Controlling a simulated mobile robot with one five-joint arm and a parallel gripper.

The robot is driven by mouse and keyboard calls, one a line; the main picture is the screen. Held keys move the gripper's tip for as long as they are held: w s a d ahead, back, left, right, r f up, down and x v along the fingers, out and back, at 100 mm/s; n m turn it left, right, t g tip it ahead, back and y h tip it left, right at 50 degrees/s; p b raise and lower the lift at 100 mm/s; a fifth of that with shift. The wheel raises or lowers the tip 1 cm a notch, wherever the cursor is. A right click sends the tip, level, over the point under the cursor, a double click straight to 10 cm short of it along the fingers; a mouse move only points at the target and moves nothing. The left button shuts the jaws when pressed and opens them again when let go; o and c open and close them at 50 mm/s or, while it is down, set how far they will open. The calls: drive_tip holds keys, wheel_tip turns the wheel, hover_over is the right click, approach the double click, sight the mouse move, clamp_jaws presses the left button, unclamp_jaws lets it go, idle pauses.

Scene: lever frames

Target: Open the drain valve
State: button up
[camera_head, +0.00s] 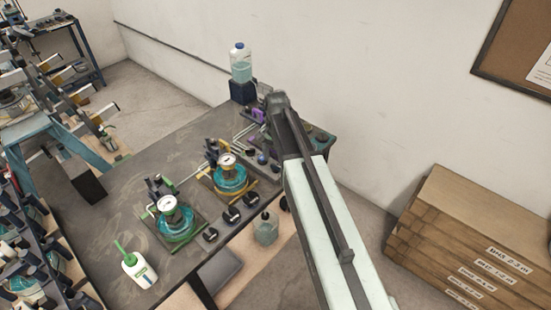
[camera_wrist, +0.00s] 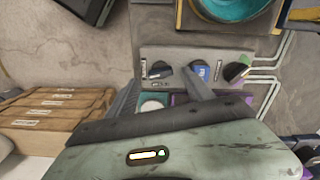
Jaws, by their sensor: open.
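In the wrist view, a grey panel (camera_wrist: 180,55) carries a row of dark knobs: a left knob (camera_wrist: 160,70), a middle knob (camera_wrist: 200,68) beside a blue label, and a right knob (camera_wrist: 237,71) with a coloured mark. The labels are too small to read, so I cannot tell which is the drain valve. My gripper (camera_wrist: 163,77) is open. Its two fingers point towards the panel, one on each side of the left knob in the picture. Contact cannot be told. In the head view my own arm hides the gripper and much of the purple station (camera_head: 259,115).
The dark bench (camera_head: 112,222) holds two teal vessels with gauges, one on a green frame (camera_head: 168,202) and one on a yellow frame (camera_head: 227,160). A clear bottle (camera_head: 240,65) stands at the back. Stacked boxes (camera_head: 470,235) stand right.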

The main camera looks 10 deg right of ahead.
wheel_tip(320, 180, up, 5)
drive_tip(key=p, duration=0.3)
drive_tip(key=shift+f, duration=0.1)
idle(0.3)
drive_tip(key=shift+f, duration=0.2)
drive_tip(key=s+f+b, duration=0.2)
drive_tip(key=f+b, duration=0.1)
drive_tip(key=shift+a+f, duration=0.15)
drive_tip(key=shift+f, duration=0.05)
drive_tip(key=s+f+b, duration=0.1)
drive_tip(key=s+b, duration=0.1)
drive_tip(key=s, duration=0.1)
drive_tip(key=shift+a+f, duration=0.1)
drive_tip(key=shift+f, duration=0.25)
drive_tip(key=s+f+n+b, duration=0.1)
drive_tip(key=s+n, duration=0.7)
drive_tip(key=s, duration=0.1)
drive_tip(key=shift+s+f+b, duration=0.3)
drive_tip(key=shift+b, duration=0.1)
